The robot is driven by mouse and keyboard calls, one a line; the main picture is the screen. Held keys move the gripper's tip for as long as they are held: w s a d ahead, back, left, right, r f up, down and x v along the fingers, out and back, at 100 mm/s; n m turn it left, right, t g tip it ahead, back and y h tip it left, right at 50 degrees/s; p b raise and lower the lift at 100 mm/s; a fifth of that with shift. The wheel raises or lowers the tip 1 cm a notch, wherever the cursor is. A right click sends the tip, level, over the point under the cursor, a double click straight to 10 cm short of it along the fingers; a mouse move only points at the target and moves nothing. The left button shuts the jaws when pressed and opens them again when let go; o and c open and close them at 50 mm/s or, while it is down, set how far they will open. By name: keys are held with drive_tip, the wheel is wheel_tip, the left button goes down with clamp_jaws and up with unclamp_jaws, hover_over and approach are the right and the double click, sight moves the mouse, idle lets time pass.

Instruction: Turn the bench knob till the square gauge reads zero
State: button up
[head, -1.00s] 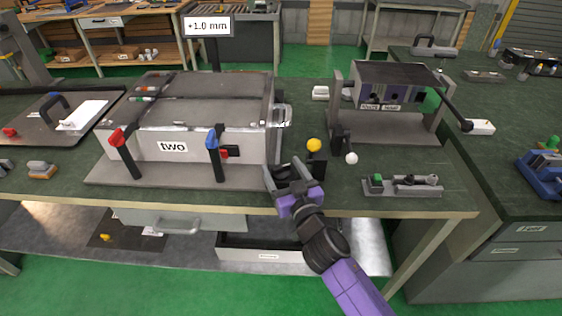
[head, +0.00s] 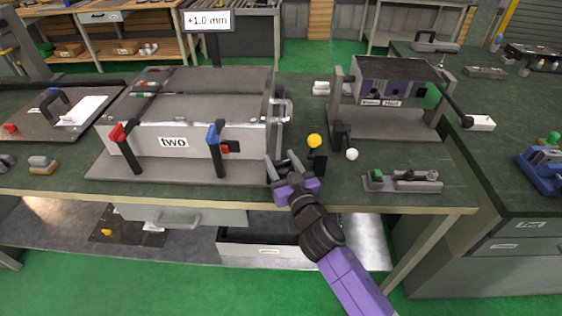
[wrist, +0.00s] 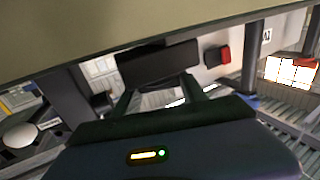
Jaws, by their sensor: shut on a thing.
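The square gauge (head: 206,20) stands behind the large grey box and reads +1.0 mm. My gripper (head: 281,165) is low at the bench's front edge, right of the box marked "two" (head: 173,141). In the wrist view, a dark bar-shaped piece (wrist: 157,62) lies between the fingertips of my gripper (wrist: 160,90), and the gripper is shut on it. I take it for the bench knob, but it is mostly hidden in the head view.
Red (head: 118,133) and blue (head: 213,134) handles rise before the box.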

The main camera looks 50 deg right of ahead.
drive_tip(key=shift+f+m+g+h+b, duration=0.4)
drive_tip(key=shift+m+h+b, duration=0.15)
drive_tip(key=shift+b, duration=1.65)
drive_tip(key=shift+h+b, duration=0.35)
drive_tip(key=shift+b, duration=0.4)
drive_tip(key=shift+m+g+b, duration=0.4)
drive_tip(key=shift+m+b, duration=0.05)
drive_tip(key=shift+b, duration=0.4)
drive_tip(key=m+g+h+b, duration=0.2)
drive_tip(key=h+b, duration=0.1)
drive_tip(key=b, duration=0.2)
drive_tip(key=shift+r+g+b, duration=0.15)
drive_tip(key=shift+g+b, duration=0.15)
drive_tip(key=shift+r+m+g+h+b, duration=0.1)
drive_tip(key=shift+m+g+h+b, duration=0.65)
drive_tip(key=shift+b, duration=0.3)
drive_tip(key=shift+s+r+m+g+h+b, duration=0.15)
drive_tip(key=shift+m+g+h+b, duration=0.25)
drive_tip(key=shift+g+b, duration=0.25)
drive_tip(key=o, duration=1.4)
drive_tip(key=shift+c, duration=0.2)
